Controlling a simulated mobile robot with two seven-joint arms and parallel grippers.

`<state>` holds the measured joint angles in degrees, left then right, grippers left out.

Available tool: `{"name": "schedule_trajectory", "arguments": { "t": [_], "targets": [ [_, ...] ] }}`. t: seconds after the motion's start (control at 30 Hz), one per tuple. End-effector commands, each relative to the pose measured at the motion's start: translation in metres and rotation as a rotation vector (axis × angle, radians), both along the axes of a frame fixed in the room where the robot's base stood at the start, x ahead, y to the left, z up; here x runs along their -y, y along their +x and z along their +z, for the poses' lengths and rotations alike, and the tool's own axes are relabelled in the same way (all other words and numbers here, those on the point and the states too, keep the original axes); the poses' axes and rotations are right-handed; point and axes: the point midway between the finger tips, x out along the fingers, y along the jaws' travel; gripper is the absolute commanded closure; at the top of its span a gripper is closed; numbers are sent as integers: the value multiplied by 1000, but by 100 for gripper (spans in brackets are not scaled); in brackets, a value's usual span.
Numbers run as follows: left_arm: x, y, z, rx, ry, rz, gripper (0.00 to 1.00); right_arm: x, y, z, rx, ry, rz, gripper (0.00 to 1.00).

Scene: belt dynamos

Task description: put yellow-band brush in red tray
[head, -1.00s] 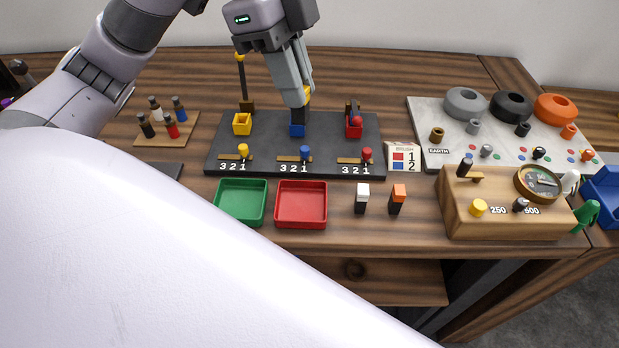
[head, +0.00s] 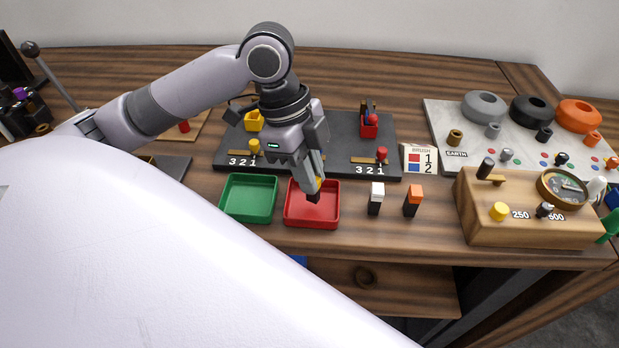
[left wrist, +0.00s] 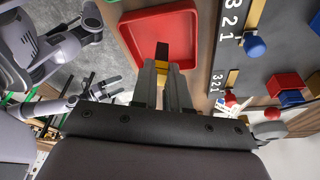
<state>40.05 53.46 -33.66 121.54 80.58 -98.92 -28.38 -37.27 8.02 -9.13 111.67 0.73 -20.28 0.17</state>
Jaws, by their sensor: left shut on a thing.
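My left gripper (head: 313,180) is shut on the yellow-band brush (head: 313,197), a dark block with a yellow band, and holds it over the red tray (head: 290,217). In the left wrist view the brush (left wrist: 162,52) sticks out from between the fingertips (left wrist: 161,66), in front of the red tray (left wrist: 130,28). I cannot tell whether the brush touches the tray floor. My right gripper does not show clearly in the head view; a gripper of mine (left wrist: 112,87) shows at the left of the left wrist view, too small to judge.
A green tray (head: 229,203) stands left of the red tray. A white-topped block (head: 375,205) and an orange-topped block (head: 411,208) stand to its right. Behind is a dark board (head: 345,130) with coloured holders. A wooden meter box (head: 480,225) is at the right.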

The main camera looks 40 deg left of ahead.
Motion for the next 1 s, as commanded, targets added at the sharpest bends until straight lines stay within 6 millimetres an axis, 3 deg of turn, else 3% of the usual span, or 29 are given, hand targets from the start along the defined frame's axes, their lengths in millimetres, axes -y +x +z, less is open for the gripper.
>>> {"name": "schedule_trajectory", "arguments": {
  "t": [0.1,0.47,0.5,0.57,0.87,1.0],
  "targets": [
    [0,0,-16,-1,1,0,100,0,0,-3,1,0,0,7],
    [0,0,-19,0,0,1,100,0,1,-1,1,0,0,7],
    [0,0,-19,0,-1,0,76,0,1,-2,1,0,0,7],
    [0,0,-19,0,0,0,60,0,1,-2,2,0,0,7],
    [0,0,-18,1,0,0,60,0,1,-2,2,0,0,7],
    [-3,0,-5,4,1,0,60,0,1,0,2,0,0,7]
  ]
}}
